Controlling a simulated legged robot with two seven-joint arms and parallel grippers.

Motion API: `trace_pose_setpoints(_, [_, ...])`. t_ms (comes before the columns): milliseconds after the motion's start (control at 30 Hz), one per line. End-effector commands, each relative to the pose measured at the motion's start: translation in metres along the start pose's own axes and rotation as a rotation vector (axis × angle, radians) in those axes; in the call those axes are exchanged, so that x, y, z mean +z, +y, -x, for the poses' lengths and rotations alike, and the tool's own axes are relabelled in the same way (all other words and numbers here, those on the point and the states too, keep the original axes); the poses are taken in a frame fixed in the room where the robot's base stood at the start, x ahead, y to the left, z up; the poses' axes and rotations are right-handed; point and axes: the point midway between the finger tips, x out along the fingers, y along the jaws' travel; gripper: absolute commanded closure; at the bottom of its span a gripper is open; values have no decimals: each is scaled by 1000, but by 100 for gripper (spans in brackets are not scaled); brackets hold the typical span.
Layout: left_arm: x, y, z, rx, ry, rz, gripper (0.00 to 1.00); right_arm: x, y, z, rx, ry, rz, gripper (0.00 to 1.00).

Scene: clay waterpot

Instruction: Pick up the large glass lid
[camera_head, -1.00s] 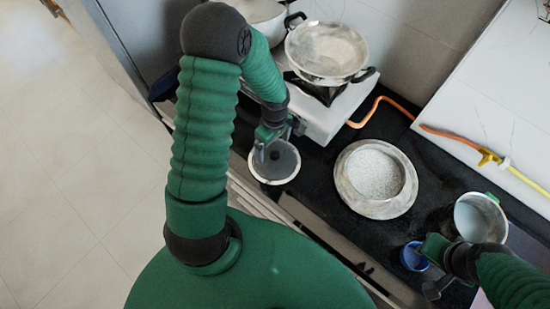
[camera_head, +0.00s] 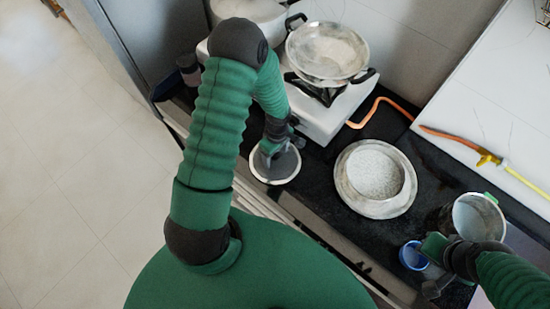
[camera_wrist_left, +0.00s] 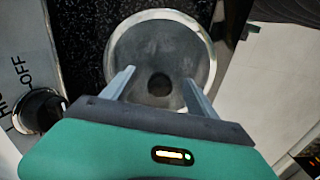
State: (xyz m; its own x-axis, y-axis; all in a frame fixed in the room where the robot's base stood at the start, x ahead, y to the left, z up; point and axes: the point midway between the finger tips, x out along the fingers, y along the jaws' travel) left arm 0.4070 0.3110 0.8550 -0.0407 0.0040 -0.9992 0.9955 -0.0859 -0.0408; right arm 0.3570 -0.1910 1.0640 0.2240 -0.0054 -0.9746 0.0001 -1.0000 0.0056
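The large lid (camera_head: 286,172) is a round disc with a pale rim and a grey centre, lying on the dark counter beside the stove. In the left wrist view the lid (camera_wrist_left: 190,47) has a dark round knob (camera_wrist_left: 160,85) in its middle. My left gripper (camera_head: 272,156) is over the lid, pointing down. In the left wrist view the left gripper (camera_wrist_left: 157,82) has its two fingers apart, one on each side of the knob. Contact with the knob cannot be made out. My right gripper (camera_head: 432,268) is at the lower right by a blue cup; its fingers are unclear.
A pan (camera_head: 327,50) with two black handles sits on the white stove (camera_head: 335,112). A pale bowl (camera_head: 350,190) stands right of the lid. A metal pot (camera_head: 478,215) and the blue cup (camera_head: 413,256) are at the right. An orange hose (camera_head: 368,115) runs behind.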

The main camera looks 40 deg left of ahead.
Motion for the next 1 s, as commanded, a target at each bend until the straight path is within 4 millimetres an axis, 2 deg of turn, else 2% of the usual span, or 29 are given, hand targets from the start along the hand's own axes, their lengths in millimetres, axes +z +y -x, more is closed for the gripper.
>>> trace_pose_setpoints(67, [0, 0, -1, -1, -1, 0, 55, 0, 0, 0, 0, 0, 0, 76])
trace_pose_setpoints(400, [0, 0, -4, -4, -4, 0, 100, 0, 0, -1, 0, 0, 0, 76])
trace_pose_setpoints(833, [-1, -2, -6, -9, -6, 1, 100, 0, 0, -2, 0, 0, 0, 76])
trace_pose_setpoints(1000, [-2, -2, 4, -8, -5, 1, 100, 1, 0, -4, 0, 0, 0, 76])
